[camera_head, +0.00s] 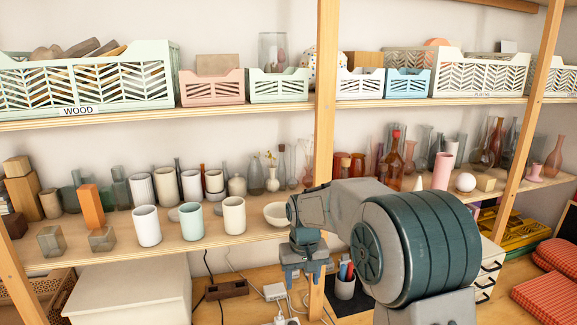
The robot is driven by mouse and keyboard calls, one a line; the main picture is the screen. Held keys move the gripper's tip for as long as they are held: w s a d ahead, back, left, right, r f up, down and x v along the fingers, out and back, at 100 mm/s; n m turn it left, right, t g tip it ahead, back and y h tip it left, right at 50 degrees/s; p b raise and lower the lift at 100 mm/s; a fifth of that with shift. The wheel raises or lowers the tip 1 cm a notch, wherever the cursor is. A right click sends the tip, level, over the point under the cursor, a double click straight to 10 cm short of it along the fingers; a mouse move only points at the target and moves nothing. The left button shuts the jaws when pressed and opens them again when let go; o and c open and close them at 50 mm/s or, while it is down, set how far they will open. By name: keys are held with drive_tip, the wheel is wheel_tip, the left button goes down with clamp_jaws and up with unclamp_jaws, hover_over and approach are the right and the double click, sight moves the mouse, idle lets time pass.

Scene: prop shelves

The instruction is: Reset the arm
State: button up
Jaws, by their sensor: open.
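My arm (415,245) rises at the lower right in the head view and bends to the left. My gripper (304,272) hangs from its end, pointing down, in front of the middle shelf's edge. Its two short fingers are apart and nothing shows between them. The arm hides part of the middle shelf and of the table behind it.
The middle shelf (262,233) carries cups, vases and a white bowl (278,215), close behind my gripper. A wooden post (326,90) stands behind my arm. Crates, such as the large pale one (150,88), line the upper shelf. A pen cup (345,287) stands below.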

drive_tip(key=s+d+r+m+t, duration=0.1)
drive_tip(key=s+d+r, duration=0.2)
drive_tip(key=s, duration=0.3)
drive_tip(key=s+d+r, duration=0.4)
drive_tip(key=s, duration=0.2)
drive_tip(key=s+d, duration=0.2)
drive_tip(key=s, duration=0.5)
drive_tip(key=s+d+f+m+t, duration=0.1)
drive_tip(key=s+d, duration=0.1)
drive_tip(key=s, duration=0.6)
drive_tip(key=shift+s+d+t+b, duration=0.25)
drive_tip(key=shift+s+t+b, duration=0.05)
drive_tip(key=shift+b, duration=0.1)
